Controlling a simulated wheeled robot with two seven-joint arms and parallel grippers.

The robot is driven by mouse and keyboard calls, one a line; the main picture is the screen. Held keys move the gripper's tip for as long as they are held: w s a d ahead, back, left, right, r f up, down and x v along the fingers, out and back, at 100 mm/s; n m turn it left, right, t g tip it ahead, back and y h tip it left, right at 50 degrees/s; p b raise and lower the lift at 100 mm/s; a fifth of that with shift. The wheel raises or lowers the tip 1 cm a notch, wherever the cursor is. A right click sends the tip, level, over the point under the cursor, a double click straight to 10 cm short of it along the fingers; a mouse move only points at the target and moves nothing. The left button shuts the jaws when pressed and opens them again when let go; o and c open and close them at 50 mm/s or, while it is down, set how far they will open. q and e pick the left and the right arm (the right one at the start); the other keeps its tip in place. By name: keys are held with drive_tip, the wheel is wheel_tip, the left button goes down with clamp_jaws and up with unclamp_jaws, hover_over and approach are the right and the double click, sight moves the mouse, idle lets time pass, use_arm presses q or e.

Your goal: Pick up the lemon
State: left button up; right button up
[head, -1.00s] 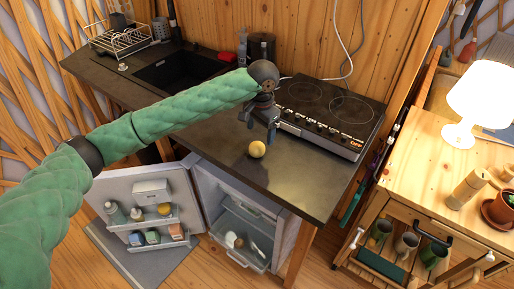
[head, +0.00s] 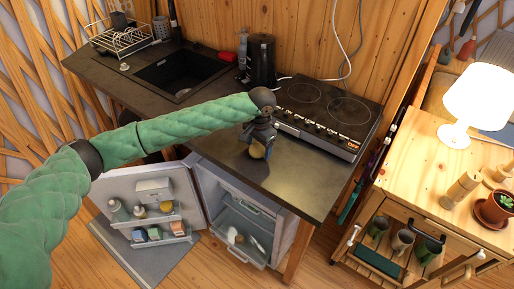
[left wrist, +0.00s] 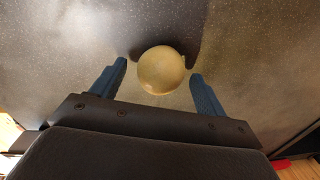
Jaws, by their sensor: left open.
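The yellow lemon (head: 257,151) lies on the dark countertop (head: 292,183) in front of the cooktop. In the head view it is partly hidden by my left gripper (head: 259,147), which is lowered over it from above. In the left wrist view the lemon (left wrist: 161,70) shows between and slightly beyond the two blue fingers of the open left gripper (left wrist: 160,80). There is a gap between each finger and the lemon. My right gripper is not in view.
The cooktop (head: 328,117) stands just behind, with a black kettle (head: 261,62) and the sink (head: 182,74) to the left. Below, the fridge door (head: 150,205) hangs open. A wooden cabinet with a lamp (head: 478,98) stands at right.

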use_arm(q)
drive_tip(key=shift+f, duration=0.25)
drive_tip(key=c, duration=1.1)
